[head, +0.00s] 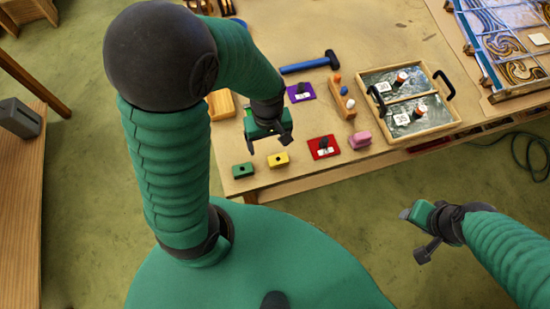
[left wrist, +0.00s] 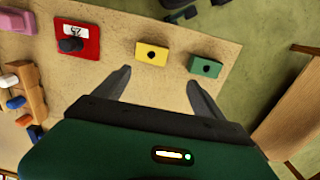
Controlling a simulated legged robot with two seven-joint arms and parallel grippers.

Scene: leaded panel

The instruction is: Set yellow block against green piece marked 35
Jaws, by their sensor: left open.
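The yellow block (head: 278,160) with a dark hole on top sits near the table's front edge; it also shows in the left wrist view (left wrist: 152,55). My left gripper (head: 271,146) is open and empty, above the table just behind the yellow block. In the left wrist view the block lies beyond the open fingertips (left wrist: 158,78), not between them. A green glass piece labelled 35 (head: 420,119) lies in the front part of a wooden tray (head: 448,128) at the right, with a knob on it.
A green block (head: 243,170) sits left of the yellow one. A red plate (head: 323,148) with a knob and a pink block (head: 360,140) stand right of it. Behind are a purple plate (head: 300,93), a blue hammer (head: 311,63) and a wooden stand (head: 341,98).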

